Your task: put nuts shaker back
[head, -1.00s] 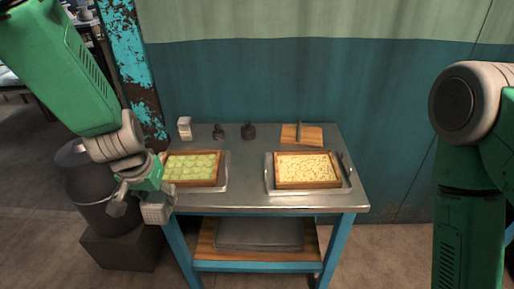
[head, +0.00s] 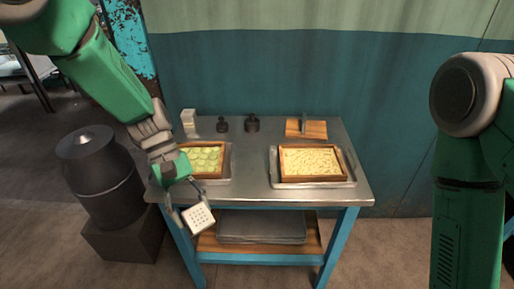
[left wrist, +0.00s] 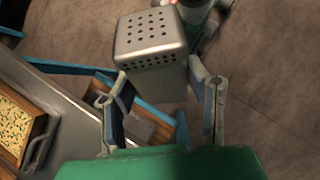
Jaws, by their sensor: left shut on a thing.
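A metal shaker (head: 198,218), box-shaped with a pattern of holes on its end, is held in my left gripper (head: 183,205) in front of the table's front left edge. The holed end faces the head camera. In the left wrist view the shaker (left wrist: 150,55) sits between the two fingers of the gripper (left wrist: 160,92), clear of the table. My right gripper is out of view; only part of the right arm shows.
The metal-topped table (head: 250,190) carries a green-topped tray (head: 206,159), a pale-topped tray (head: 311,162), a white carton (head: 189,121), two dark small items (head: 252,124) and a wooden board (head: 315,130). A dark barrel (head: 100,180) stands left. The table's middle is clear.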

